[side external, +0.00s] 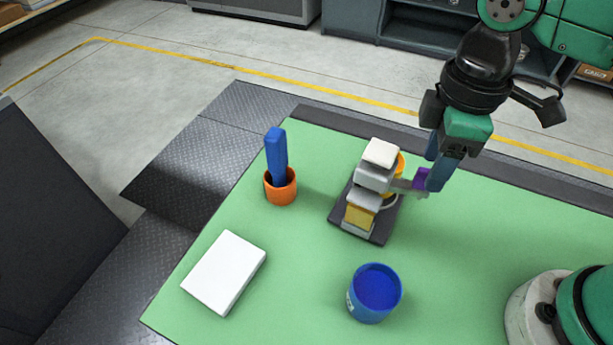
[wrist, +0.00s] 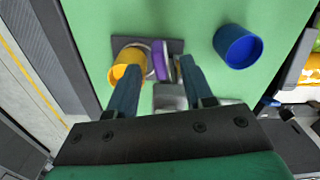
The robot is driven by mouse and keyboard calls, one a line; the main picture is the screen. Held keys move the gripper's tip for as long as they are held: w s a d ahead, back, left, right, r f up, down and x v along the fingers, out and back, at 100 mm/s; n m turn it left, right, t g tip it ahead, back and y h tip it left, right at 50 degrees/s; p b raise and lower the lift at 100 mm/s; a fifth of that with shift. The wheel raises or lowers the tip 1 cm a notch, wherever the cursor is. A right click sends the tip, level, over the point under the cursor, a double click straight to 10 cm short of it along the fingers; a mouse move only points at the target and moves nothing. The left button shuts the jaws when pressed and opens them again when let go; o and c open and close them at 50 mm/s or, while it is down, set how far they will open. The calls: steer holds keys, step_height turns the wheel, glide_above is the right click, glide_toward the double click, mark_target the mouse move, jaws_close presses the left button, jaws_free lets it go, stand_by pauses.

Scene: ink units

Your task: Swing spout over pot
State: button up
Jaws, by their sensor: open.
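The ink unit (side external: 376,178) stands on a dark base plate (side external: 337,218), with a white top, grey body and yellow front block. A grey arm with a purple end piece (side external: 421,179), which looks like the spout, sticks out to the right. My gripper (side external: 436,180) is open at this purple piece. In the wrist view the purple piece (wrist: 160,60) lies between the spread fingers of my gripper (wrist: 158,66); contact is not clear. A yellow cup (wrist: 130,62) is beside it, mostly hidden behind the unit in the side view. A blue pot (side external: 375,292) stands apart in front.
An orange cup (side external: 281,188) holding an upright blue bar (side external: 276,152) stands left of the unit. A white block (side external: 224,271) lies at the front left of the green table (side external: 300,270). The green surface between the unit and the blue pot is clear.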

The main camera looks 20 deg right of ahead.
steer(key=shift+f, duration=1.15)
jaws_close()
stand_by(0.7)
